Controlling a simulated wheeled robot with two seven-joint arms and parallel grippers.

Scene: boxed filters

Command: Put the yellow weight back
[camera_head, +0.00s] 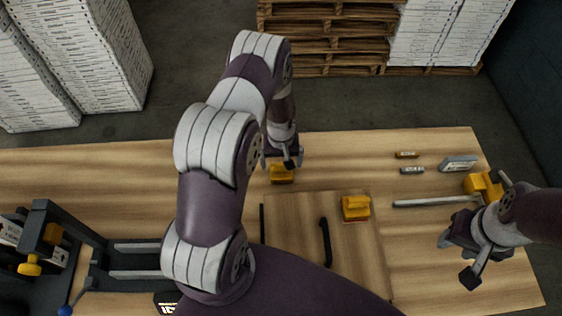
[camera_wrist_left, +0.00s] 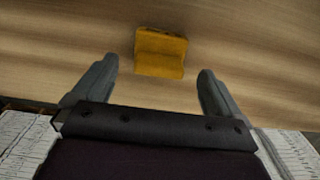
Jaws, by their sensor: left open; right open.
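A yellow weight (camera_head: 281,174) sits on the wooden table just beyond the board's far edge. In the left wrist view the yellow weight (camera_wrist_left: 160,53) lies ahead of and between the fingertips, apart from them. My left gripper (camera_head: 283,158) is open and empty close by it and partly overlaps it in the head view; its two fingers show in the wrist view (camera_wrist_left: 157,72). A second yellow block (camera_head: 356,208) stands on the square wooden board (camera_head: 295,230). My right gripper (camera_head: 459,259) is open and empty over the table's right side.
A dark fixture with yellow knobs (camera_head: 40,240) stands at the left. A metal rod (camera_head: 430,201), a yellow piece (camera_head: 478,184), a grey block (camera_head: 458,163) and small labelled blocks (camera_head: 407,155) lie at the right. A black handle (camera_head: 326,242) is on the board.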

